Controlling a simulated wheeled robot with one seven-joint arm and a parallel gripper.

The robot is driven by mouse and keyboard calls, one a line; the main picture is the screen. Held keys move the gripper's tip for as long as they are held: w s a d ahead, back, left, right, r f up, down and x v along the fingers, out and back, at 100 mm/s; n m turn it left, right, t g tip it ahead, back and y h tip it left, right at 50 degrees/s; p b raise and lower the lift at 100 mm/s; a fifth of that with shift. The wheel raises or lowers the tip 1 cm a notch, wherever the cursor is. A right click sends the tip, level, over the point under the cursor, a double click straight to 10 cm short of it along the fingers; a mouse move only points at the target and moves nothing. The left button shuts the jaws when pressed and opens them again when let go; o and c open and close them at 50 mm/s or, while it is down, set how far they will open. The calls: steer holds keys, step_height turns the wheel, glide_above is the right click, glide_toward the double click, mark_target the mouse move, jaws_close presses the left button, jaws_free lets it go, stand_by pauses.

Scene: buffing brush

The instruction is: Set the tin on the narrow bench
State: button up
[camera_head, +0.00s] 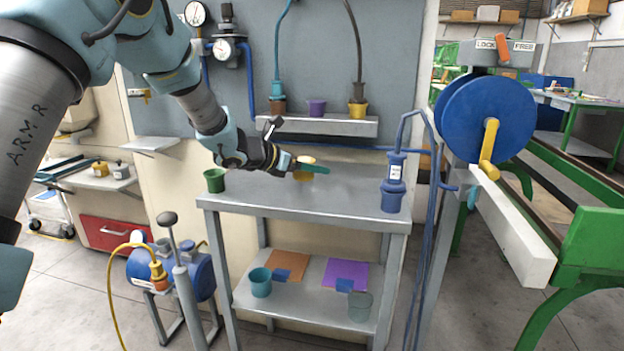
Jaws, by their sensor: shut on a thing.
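My gripper (308,167) is over the back middle of a grey metal bench (340,202), reaching in from the left. It is shut on a small yellow-orange tin (306,159). A teal finger crosses in front of the tin and hides its middle; its top shows above the finger. I cannot tell whether the tin's base touches the bench top or hangs just above it. The bench top is bare around the tin.
A green cup (214,180) stands at the bench's left end, a blue cup (392,197) with a blue fitting at its right. A wall shelf (330,126) with several cups is behind. A blue reel (488,119) stands right. The bench's front middle is clear.

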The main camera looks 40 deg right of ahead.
mark_target(311, 189)
steer(key=shift+f, duration=1.85)
steer(key=shift+f, duration=0.1)
steer(key=o, duration=1.4)
steer(key=shift+a, duration=0.1)
steer(key=b+v, duration=0.2)
steer(key=v, duration=1)
